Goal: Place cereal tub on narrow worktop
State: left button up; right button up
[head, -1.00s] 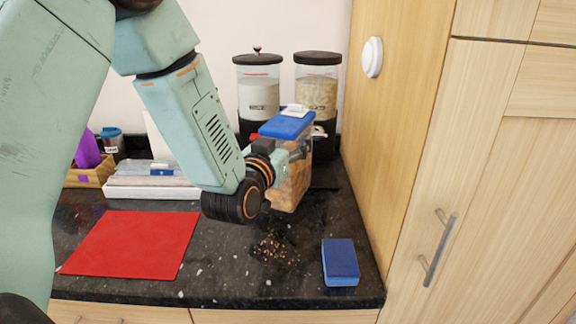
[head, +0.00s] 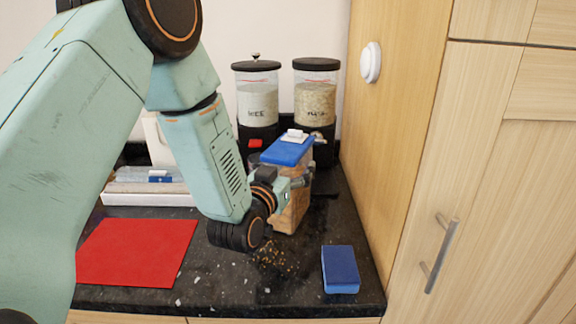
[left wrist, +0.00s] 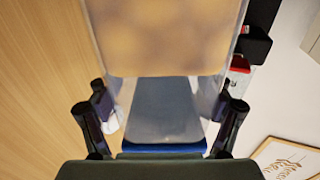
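The cereal tub (head: 288,200) is a clear container with tan contents and a blue lid with a white tab. It is upright, over or on the black granite worktop (head: 225,275) in front of the dispensers; I cannot tell if its base touches. My left gripper (head: 296,181) is shut on the tub's sides. In the left wrist view the tub (left wrist: 165,40) fills the middle, with a finger of the left gripper (left wrist: 163,112) on each side. My right gripper is in neither view.
Spilled crumbs (head: 275,258) lie in front of the tub. A blue sponge-like block (head: 340,268) is at front right and a red mat (head: 138,252) at left. Two dispensers (head: 258,100) (head: 316,100) stand behind. A wooden cabinet side (head: 375,150) bounds the right.

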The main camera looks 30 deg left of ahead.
pick_arm(q)
jog(key=shift+o, duration=0.6)
jog(key=shift+a, duration=0.2)
jog(key=shift+d, duration=0.1)
jog(key=s+p, duration=0.1)
jog(key=s, duration=1.1)
jog(key=shift+d, duration=0.35)
